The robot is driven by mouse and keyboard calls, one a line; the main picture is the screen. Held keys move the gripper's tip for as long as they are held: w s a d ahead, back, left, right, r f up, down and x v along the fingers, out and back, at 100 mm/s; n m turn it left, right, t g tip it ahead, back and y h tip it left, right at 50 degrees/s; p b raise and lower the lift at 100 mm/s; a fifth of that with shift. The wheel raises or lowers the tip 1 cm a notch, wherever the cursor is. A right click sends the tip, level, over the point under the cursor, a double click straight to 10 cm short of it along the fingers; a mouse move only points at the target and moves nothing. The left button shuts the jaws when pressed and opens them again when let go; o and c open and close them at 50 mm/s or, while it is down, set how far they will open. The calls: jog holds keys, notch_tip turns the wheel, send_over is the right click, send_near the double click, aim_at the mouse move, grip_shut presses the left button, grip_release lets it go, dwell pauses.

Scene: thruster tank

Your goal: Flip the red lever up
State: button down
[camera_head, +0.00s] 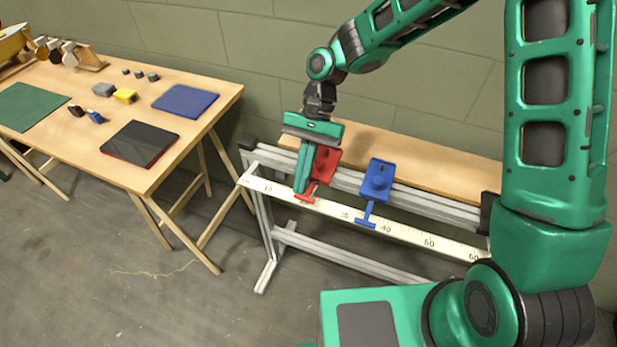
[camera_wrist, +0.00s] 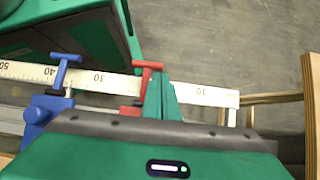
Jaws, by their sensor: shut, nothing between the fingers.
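The red lever (camera_head: 326,164) is mounted on the metal rail frame. Its T-shaped handle points outward and down over the ruler strip, like the blue one beside it. My gripper (camera_head: 301,188) is shut and empty, pointing down at the left side of the red lever, close to its handle. It hides part of the lever in the head view. In the wrist view the red handle (camera_wrist: 147,65) shows right beside the tips of my gripper (camera_wrist: 160,80). I cannot tell whether they touch.
A blue lever (camera_head: 377,180) stands on the same rail to the right. A ruler strip (camera_head: 415,237) runs along the frame's front. A wooden board (camera_head: 430,165) lies behind. A table (camera_head: 205,130) with pads and small blocks stands at the left.

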jog(key=shift+w+d+r+g+y, duration=0.15)
jog(key=shift+w+g+y, duration=0.15)
jog(key=shift+g, duration=0.45)
jog(key=shift+w+d+r+g+y, duration=0.15)
jog(key=shift+g+y, duration=0.25)
jog(key=shift+g, duration=0.65)
jog(key=shift+w+r, duration=0.15)
jog(key=shift+w, duration=0.05)
dwell(0.5)
jog(key=shift+r, duration=0.1)
jog(key=shift+r, duration=0.7)
jog(key=shift+w, duration=0.1)
jog(key=v, duration=1)
jog(key=shift+w+d+r, duration=0.15)
jog(key=shift+w+d, duration=0.05)
jog(key=shift+d, duration=0.05)
